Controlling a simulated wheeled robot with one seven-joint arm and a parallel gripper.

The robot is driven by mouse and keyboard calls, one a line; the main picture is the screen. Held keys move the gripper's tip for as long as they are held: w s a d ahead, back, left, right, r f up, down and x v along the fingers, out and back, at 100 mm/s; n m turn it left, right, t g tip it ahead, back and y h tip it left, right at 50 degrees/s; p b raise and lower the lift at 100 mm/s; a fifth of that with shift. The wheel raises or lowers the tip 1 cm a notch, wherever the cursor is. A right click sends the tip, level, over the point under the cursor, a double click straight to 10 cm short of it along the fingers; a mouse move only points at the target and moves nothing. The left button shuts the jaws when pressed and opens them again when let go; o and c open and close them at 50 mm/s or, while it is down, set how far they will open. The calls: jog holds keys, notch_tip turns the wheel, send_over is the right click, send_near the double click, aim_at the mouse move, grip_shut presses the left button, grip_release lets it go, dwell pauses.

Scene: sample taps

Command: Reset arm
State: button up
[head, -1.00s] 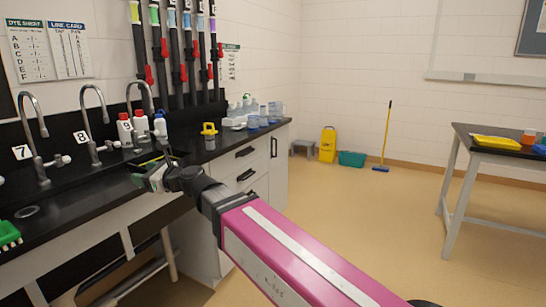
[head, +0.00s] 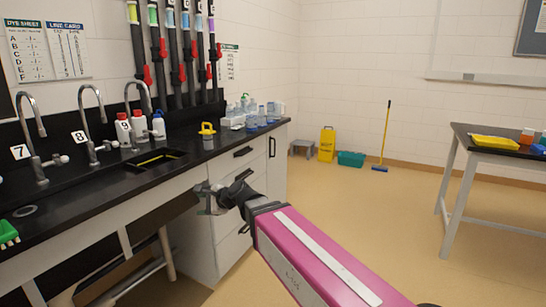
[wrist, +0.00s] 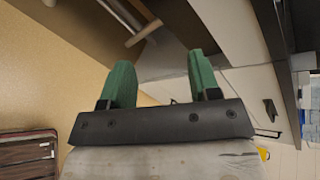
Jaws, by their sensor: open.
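My gripper (head: 207,199) is in front of the black counter (head: 160,176), below its front edge and beside the white drawer cabinet (head: 229,200). In the wrist view my gripper (wrist: 161,75) shows two green fingers spread well apart with nothing between them. My pink arm reaches in from the lower right of the head view.
Taps numbered 7, 8 and 9 line the counter, with bottles (head: 158,127) and a yellow object (head: 207,130) farther right. A table (head: 462,133) with a yellow tray (head: 495,143) stands at the right. The floor between is clear.

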jog(key=w+d+f+n+h, duration=0.3)
jog(key=d+f+n+h, duration=0.1)
jog(key=d+f, duration=0.75)
jog(key=s+d+f+n+g+h, duration=0.1)
jog(key=d+f, duration=0.3)
jog(key=d, duration=0.6)
jog(key=s+d+f+n+g+h, duration=0.2)
jog(key=s+d+f+n+h, duration=0.1)
jog(key=d, duration=0.8)
jog(key=s+d+f+n+g+h, duration=0.2)
jog(key=d+f+n+h, duration=0.1)
jog(key=d+f, duration=0.4)
jog(key=d+h, duration=0.1)
jog(key=d, duration=0.2)
jog(key=shift+s+d+f+n, duration=0.2)
jog(key=shift+s+d+n, duration=0.1)
jog(key=shift+s+d, duration=0.1)
